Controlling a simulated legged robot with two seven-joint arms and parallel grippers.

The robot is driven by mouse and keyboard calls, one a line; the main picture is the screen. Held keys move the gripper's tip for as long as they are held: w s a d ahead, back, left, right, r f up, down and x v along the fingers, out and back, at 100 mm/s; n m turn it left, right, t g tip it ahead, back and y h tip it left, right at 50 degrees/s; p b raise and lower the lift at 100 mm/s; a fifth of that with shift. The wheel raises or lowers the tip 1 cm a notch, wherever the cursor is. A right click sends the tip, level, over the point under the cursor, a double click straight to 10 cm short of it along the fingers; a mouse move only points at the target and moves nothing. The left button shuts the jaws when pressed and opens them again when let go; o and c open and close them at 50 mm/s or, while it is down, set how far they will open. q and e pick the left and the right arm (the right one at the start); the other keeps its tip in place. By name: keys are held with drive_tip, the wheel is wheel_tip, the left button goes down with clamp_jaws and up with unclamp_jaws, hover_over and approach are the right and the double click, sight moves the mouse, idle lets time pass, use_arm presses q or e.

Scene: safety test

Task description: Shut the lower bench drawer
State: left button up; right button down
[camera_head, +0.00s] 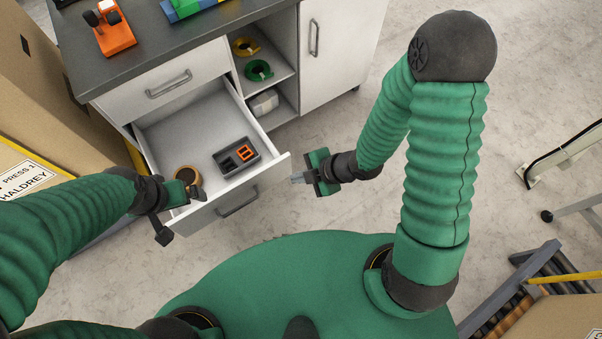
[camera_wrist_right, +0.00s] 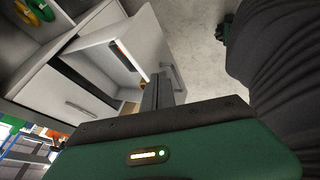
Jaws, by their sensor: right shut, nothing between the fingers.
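The lower bench drawer (camera_head: 237,196) is pulled well out in the head view, below a shut upper drawer (camera_head: 163,81). Its front carries a dark bar handle (camera_head: 238,203). Inside it are a dark tray (camera_head: 236,157) with orange pieces and a tan roll (camera_head: 187,175). My right gripper (camera_head: 297,178) is shut and empty, just right of the drawer front's right end; I cannot tell whether it touches. The right wrist view also shows the open drawer (camera_wrist_right: 112,52) beyond the fingers. My left gripper (camera_head: 190,192) is at the drawer's left front corner; its fingers are unclear.
The dark bench top (camera_head: 190,35) holds an orange tool (camera_head: 115,40). Open shelves with yellow and green rolls (camera_head: 259,70) and a white cupboard door (camera_head: 335,45) lie right of the drawers. A cardboard box (camera_head: 45,90) stands at the left.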

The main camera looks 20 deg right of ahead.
sight(268, 171)
use_arm(q)
drive_tip(key=shift+s+b+x, duration=0.1)
drive_tip(key=shift+b+x, duration=0.4)
drive_tip(key=shift+x, duration=0.35)
drive_tip(key=shift+s+b+x, duration=0.15)
drive_tip(key=shift+b+x, duration=0.35)
drive_tip(key=shift+x, duration=0.35)
use_arm(e)
drive_tip(key=shift+w+a+f, duration=0.8)
drive_tip(key=shift+w+f, duration=0.2)
drive_tip(key=shift+w, duration=0.1)
drive_tip(key=shift+w+a+f, duration=0.8)
drive_tip(key=shift+w+f, duration=0.2)
drive_tip(key=shift+w, duration=0.1)
drive_tip(key=shift+w+a+f, duration=0.8)
drive_tip(key=shift+w+f, duration=0.2)
drive_tip(key=shift+w, duration=0.1)
drive_tip(key=shift+w, duration=0.1)
